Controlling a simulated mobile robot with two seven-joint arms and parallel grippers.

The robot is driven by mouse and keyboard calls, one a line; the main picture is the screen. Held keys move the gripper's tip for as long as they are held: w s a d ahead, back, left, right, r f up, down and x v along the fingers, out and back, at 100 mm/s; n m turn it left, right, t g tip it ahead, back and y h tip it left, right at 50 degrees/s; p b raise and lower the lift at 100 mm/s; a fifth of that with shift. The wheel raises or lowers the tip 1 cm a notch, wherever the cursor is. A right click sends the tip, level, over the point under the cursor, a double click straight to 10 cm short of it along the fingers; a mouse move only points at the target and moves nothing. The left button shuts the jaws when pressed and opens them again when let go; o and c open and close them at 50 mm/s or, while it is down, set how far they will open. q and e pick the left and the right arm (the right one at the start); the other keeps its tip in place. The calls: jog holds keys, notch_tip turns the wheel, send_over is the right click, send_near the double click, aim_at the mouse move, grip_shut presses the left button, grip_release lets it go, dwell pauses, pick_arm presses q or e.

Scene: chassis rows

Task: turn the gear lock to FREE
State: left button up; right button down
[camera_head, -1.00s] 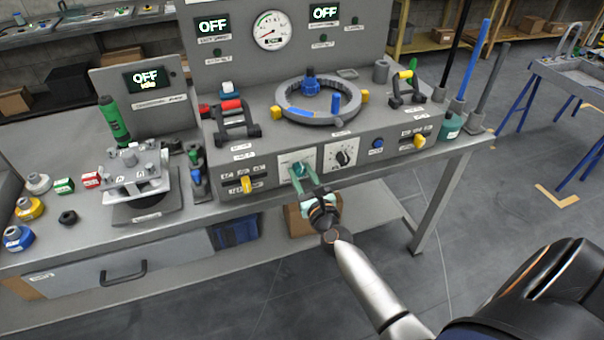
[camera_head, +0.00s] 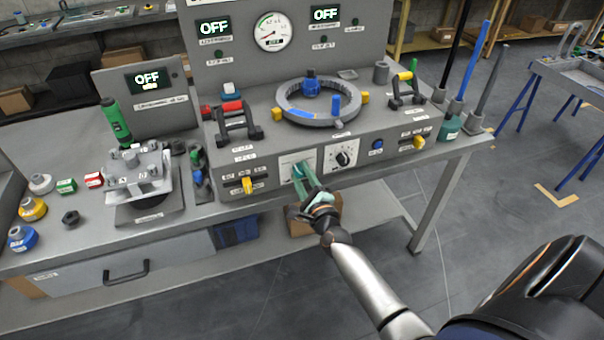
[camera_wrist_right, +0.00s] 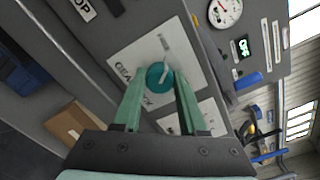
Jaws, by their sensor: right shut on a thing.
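The gear lock is a round teal knob (camera_wrist_right: 159,76) on a white plate (camera_wrist_right: 137,64) lettered "GEAR", the rest of the label partly covered. A pale pointer bar on the knob shows beyond its edge. The plate also shows on the sloping console front in the head view (camera_head: 285,163). My right gripper (camera_head: 299,171) has its green fingers on either side of the knob, shut on it; in the right wrist view the gripper (camera_wrist_right: 159,84) frames the knob. The FREE marking is not readable. My left gripper is not in view.
A black dial (camera_head: 343,158) sits just right of the knob plate, and a yellow-handled slider (camera_head: 247,185) to its left. The console (camera_head: 390,142) carries a ring wheel (camera_head: 290,112), red-handled lever (camera_head: 233,106) and green-yellow lever (camera_head: 406,76). Displays read OFF.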

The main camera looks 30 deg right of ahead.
jog(key=shift+n, duration=0.9)
jog(key=shift+f, duration=0.1)
jog(key=shift+c, duration=2.2)
grip_release()
jog(key=v, duration=1.2)
jog(key=shift+s, duration=0.3)
jog(key=s+a+f+n+g+y+p, duration=0.1)
jog(key=s+a+f+n+g+y, duration=0.2)
jog(key=n, duration=1.1)
jog(key=s+a+f+n+g+y+p, duration=0.1)
jog(key=s+a+f+n+g+y, duration=0.2)
jog(key=s+a+f+n, duration=0.7)
jog(key=s+a+n+g, duration=0.1)
jog(key=s+n+g, duration=0.1)
jog(key=n, duration=0.2)
jog(key=shift+a+f+y, duration=0.2)
jog(key=shift+y, duration=0.2)
